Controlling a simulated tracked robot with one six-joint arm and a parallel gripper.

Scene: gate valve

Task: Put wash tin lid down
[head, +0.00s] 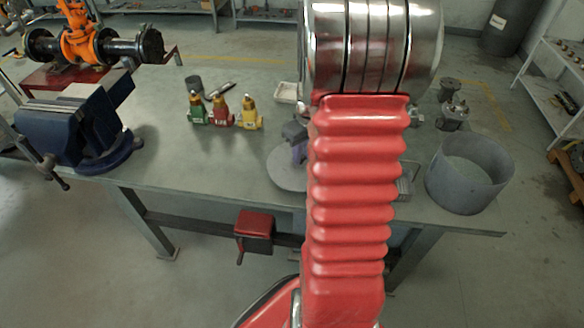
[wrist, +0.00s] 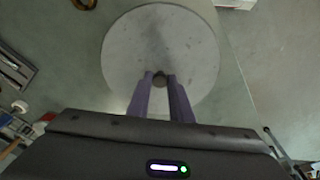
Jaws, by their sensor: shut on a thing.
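The wash tin lid is a flat grey disc with a small dark knob at its centre. It fills the upper middle of the wrist view (wrist: 125,50) and shows partly in the head view (head: 284,177), left of my arm. My gripper (wrist: 160,79) has its two purple fingers shut on the knob; its fingers also show beside my arm in the head view (head: 298,151). I cannot tell whether the lid touches the bench. The wash tin (head: 465,185) is a round grey open tub at the bench's right end, apart from the lid.
The green bench (head: 220,165) has clear room left of the lid. A blue vise (head: 85,130) is at the left, a metal fitting (head: 453,115) at the back right. My arm hides the bench middle.

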